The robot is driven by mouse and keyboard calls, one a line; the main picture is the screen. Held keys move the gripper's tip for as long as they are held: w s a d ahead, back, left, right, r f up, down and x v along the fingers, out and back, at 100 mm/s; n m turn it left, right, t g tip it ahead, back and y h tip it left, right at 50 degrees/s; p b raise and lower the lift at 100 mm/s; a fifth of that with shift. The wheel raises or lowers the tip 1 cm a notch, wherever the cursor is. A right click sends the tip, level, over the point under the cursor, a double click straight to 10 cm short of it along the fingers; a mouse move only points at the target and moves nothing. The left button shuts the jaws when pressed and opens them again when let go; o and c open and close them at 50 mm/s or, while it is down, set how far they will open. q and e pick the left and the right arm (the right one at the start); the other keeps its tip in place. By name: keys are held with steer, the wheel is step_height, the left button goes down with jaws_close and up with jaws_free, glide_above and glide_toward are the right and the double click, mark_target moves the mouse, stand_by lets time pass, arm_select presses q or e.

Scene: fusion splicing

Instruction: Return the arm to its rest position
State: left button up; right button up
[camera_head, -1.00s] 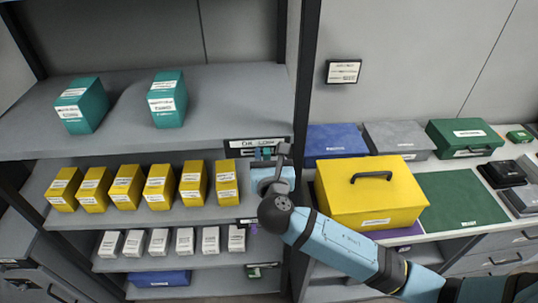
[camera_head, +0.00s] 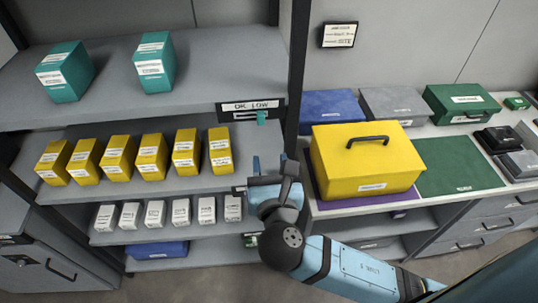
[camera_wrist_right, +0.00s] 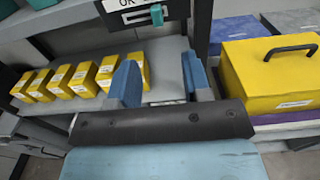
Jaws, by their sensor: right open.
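My right arm (camera_head: 345,270) comes in from the lower right in the head view. Its blue gripper (camera_head: 270,170) points up and away, in front of the shelf post and left of the yellow case. In the right wrist view the two blue fingers (camera_wrist_right: 158,78) stand apart with nothing between them. An "OK LOW" label (camera_head: 250,106) with a small teal slider (camera_head: 262,118) is on the upper shelf's front edge, beyond and above the gripper. It also shows in the wrist view (camera_wrist_right: 130,8). My left gripper is not in view.
Several yellow boxes (camera_head: 151,157) and white boxes (camera_head: 181,212) line the shelves left of the gripper. Two teal boxes (camera_head: 155,62) stand on the top shelf. A dark post (camera_head: 297,80) is close by.

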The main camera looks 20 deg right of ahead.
stand_by(0.4)
step_height(320, 180, down, 16)
steer(key=s+m+g+y, duration=0.2)
steer(key=m+g+y, duration=0.3)
steer(key=m, duration=0.5)
steer(key=s+d+f+m+y, duration=0.1)
steer(key=s+f+m, duration=0.3)
steer(key=m, duration=0.6)
steer(key=s+d+f+m+g+y, duration=0.1)
steer(key=s+d+f+m+y, duration=0.1)
steer(key=f+m, duration=0.6)
steer(key=s+d+m, duration=0.1)
steer(key=s, duration=0.1)
steer(key=shift+s+d+f+m, duration=0.15)
steer(key=shift+s+m, duration=0.2)
steer(key=shift+m, duration=0.05)
